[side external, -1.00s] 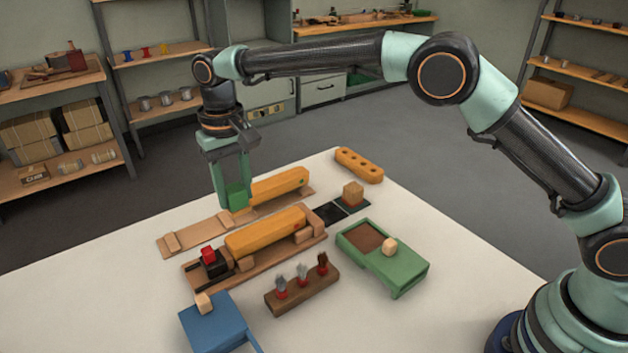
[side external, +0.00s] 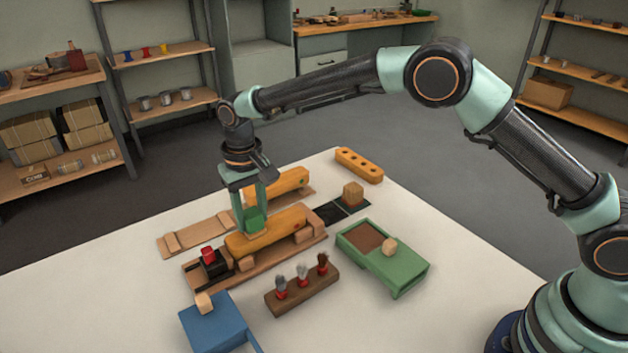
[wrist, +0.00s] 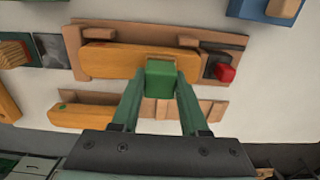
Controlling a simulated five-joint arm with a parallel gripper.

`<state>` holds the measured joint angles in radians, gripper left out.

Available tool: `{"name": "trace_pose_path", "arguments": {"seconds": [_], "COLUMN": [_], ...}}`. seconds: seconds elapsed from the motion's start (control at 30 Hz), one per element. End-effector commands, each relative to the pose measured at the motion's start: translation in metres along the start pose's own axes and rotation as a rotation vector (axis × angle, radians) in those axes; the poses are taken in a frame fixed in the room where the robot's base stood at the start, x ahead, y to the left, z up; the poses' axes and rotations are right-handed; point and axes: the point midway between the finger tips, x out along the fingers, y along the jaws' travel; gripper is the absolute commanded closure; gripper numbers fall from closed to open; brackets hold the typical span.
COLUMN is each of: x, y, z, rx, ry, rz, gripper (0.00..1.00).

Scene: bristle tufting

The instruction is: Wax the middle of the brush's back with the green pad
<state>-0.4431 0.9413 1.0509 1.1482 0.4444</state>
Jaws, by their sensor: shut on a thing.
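My gripper (side external: 252,212) is shut on the green pad (side external: 256,219), a small green block. The wrist view shows the pad (wrist: 160,79) between both fingertips. The brush is a long orange-yellow block (side external: 285,226) lying in the front wooden holder (side external: 290,252). The pad is at the brush's near-left part in the side view, overlapping its edge. In the wrist view it overlaps the brush (wrist: 115,61) right of its middle. I cannot tell whether pad and brush touch. The pad hides part of the brush.
A second orange block (side external: 290,182) lies on a wooden board behind. A black holder with a red block (side external: 208,254) sits at the brush's left end. A green box (side external: 405,268), a blue box (side external: 215,325) and a brown rack (side external: 300,290) of tufts stand in front.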

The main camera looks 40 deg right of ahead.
Motion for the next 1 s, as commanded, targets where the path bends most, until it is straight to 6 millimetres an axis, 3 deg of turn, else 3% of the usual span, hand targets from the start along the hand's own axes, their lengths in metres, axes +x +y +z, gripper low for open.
{"name": "trace_pose_path", "arguments": {"seconds": [0.9, 1.0], "x": [0.000, 0.001], "y": [0.084, 0.073], "z": [0.001, 0.000], "rx": [0.002, -0.003], "ry": [-0.003, -0.002], "rz": [0.001, 0.001], "gripper": [1.00, 1.00]}}
